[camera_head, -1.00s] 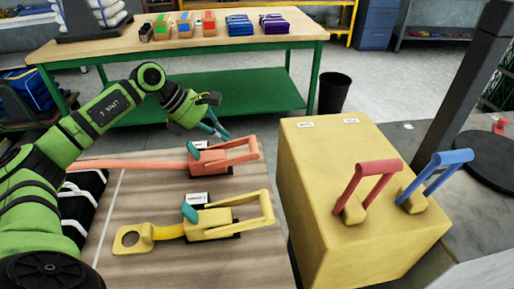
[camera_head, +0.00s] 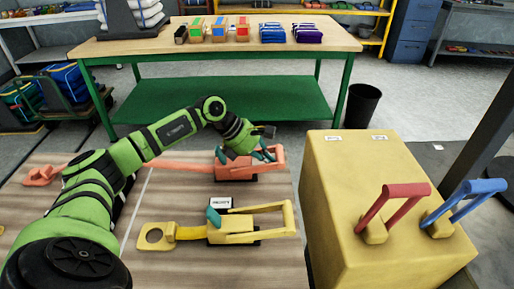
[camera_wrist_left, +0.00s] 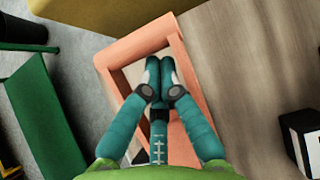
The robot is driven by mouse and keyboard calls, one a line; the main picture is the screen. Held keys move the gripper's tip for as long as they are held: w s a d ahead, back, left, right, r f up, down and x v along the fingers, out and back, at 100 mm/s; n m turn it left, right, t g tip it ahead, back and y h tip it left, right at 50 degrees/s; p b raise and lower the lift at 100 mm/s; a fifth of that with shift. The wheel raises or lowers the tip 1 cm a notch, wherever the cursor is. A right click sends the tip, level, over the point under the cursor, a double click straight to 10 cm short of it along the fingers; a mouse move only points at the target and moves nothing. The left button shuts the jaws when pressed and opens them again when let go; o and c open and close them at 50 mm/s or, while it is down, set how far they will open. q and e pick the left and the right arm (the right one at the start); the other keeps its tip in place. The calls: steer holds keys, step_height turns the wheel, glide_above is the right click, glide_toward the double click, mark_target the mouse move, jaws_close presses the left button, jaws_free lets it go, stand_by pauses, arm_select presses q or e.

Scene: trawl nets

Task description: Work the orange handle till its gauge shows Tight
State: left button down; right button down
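The orange handle (camera_head: 279,160) is a looped lever on an orange ratchet body (camera_head: 233,173), with an orange strap running left across the wooden table. My left gripper (camera_head: 265,154) is over the handle's loop. In the left wrist view the orange handle (camera_wrist_left: 207,125) frames my left gripper (camera_wrist_left: 160,78); its teal fingertips are together inside the loop, with no part of the handle visibly pinched. The orange body's gauge is hidden behind my gripper in the head view, so its reading cannot be told. My right gripper is not in view.
A yellow ratchet (camera_head: 235,231) with its own handle and label lies nearer on the table (camera_head: 185,263). A yellow box (camera_head: 360,235) with a red lever (camera_head: 392,205) and a blue lever (camera_head: 470,200) stands to the right. A green-legged workbench (camera_head: 215,45) is behind.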

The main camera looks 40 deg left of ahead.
arm_select(q)
steer(key=shift+x, duration=0.9)
